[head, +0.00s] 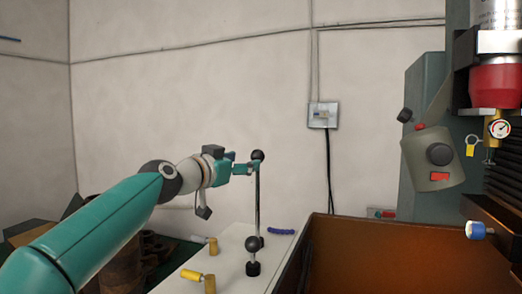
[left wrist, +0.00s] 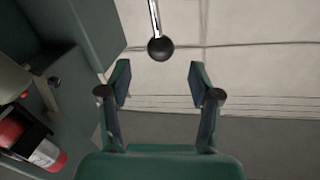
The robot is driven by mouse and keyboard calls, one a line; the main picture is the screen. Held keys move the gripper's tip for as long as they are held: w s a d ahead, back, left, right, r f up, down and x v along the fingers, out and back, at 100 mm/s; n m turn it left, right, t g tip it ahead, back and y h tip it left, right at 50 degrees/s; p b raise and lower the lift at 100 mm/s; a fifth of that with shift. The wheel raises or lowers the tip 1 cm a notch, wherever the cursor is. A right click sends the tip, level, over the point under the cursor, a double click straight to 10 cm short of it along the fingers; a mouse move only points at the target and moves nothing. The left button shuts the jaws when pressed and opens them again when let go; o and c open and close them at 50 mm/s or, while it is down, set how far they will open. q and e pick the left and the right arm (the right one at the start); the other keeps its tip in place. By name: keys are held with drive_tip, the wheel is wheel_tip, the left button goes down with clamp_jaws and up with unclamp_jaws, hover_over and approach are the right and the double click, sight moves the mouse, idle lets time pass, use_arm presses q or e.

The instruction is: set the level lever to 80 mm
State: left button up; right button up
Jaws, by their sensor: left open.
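A tall thin lever (head: 258,195) with a black ball knob stands upright on the white bench top in the head view. A shorter lever with a black ball knob (head: 252,243) stands in front of it. I cannot tell from any marking which is the level lever, and no millimetre scale is readable. My left gripper (head: 247,168) is open beside the tall lever's knob, at nearly its height. In the left wrist view a black knob (left wrist: 160,48) on a thin rod lies just past the open fingertips, centred between them. The left gripper (left wrist: 160,78) holds nothing.
The white bench top (head: 215,270) carries yellow-handled fittings (head: 191,275) and a blue piece (head: 281,231). A brown open box (head: 340,240) stands right of the levers. A grey-green machine with a red collar (head: 496,85) and a gauge fills the right side.

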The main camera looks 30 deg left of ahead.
sight(253, 157)
use_arm(q)
drive_tip(key=w+p, duration=0.1)
drive_tip(key=w, duration=0.2)
drive_tip(key=w+p, duration=0.1)
drive_tip(key=w, duration=0.2)
drive_tip(key=shift+w+a+r+p, duration=0.15)
drive_tip(key=shift+a+p, duration=0.05)
drive_tip(key=shift+p, duration=0.15)
drive_tip(key=shift+w, duration=0.75)
clamp_jaws()
